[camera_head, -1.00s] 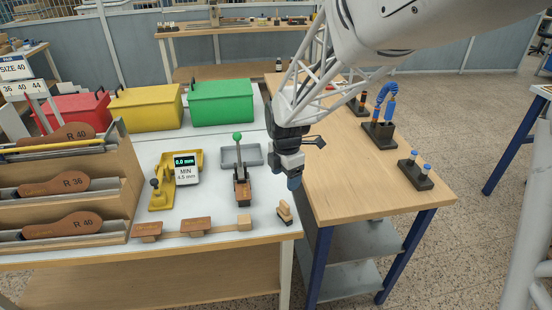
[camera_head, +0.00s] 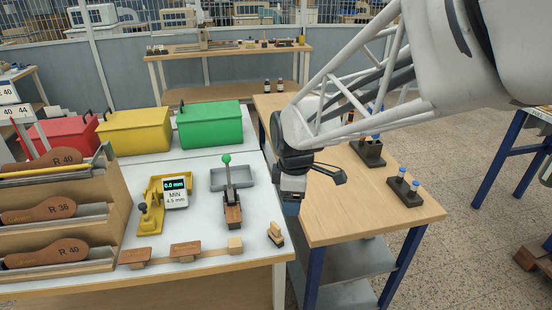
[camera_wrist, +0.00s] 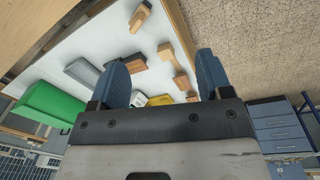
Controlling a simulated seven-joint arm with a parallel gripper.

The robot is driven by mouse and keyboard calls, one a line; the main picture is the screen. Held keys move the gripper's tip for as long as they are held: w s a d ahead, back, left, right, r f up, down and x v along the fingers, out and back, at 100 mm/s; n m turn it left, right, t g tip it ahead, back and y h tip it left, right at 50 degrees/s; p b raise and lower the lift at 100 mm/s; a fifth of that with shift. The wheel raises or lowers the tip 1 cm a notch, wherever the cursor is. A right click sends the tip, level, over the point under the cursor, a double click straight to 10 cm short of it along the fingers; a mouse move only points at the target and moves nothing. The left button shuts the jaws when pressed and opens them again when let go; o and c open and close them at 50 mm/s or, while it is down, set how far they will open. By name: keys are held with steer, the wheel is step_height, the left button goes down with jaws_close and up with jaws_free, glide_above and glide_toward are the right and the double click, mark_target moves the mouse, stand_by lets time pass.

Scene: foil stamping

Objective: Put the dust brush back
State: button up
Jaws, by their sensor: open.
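The dust brush, which I take to be the small wooden-handled piece with a dark underside (camera_head: 275,234), lies at the front right corner of the white-topped bench (camera_head: 200,240). It also shows near the top of the wrist view (camera_wrist: 140,16). My gripper (camera_head: 291,207) hangs just right of and above the brush in the head view, by the gap between the two benches. In the wrist view my gripper (camera_wrist: 160,72) has its two blue fingers wide apart, with nothing held between them. The brush lies beyond the fingertips, apart from them.
A green-knobbed press (camera_head: 231,195), grey tray (camera_head: 231,178) and yellow gauge (camera_head: 151,208) stand on the white bench. Wooden pieces (camera_head: 185,250) line its front edge. Dark holders (camera_head: 403,190) stand on the right wooden bench (camera_head: 350,220); its front is clear. Coloured boxes (camera_head: 208,125) stand behind.

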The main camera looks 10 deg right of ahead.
steer(key=s+d+r+m, duration=0.1)
steer(key=s+r+m, duration=0.2)
steer(key=s+m, duration=0.4)
steer(key=s+d+r+m+t, duration=0.1)
steer(key=s+r+m, duration=0.1)
steer(key=s+m, duration=0.5)
steer(key=s, duration=0.3)
steer(key=shift+s+d+r+m+t, duration=0.3)
steer(key=shift+s+d+r+m, duration=0.05)
steer(key=shift+s+r+m, duration=0.05)
steer(key=shift+c, duration=0.2)
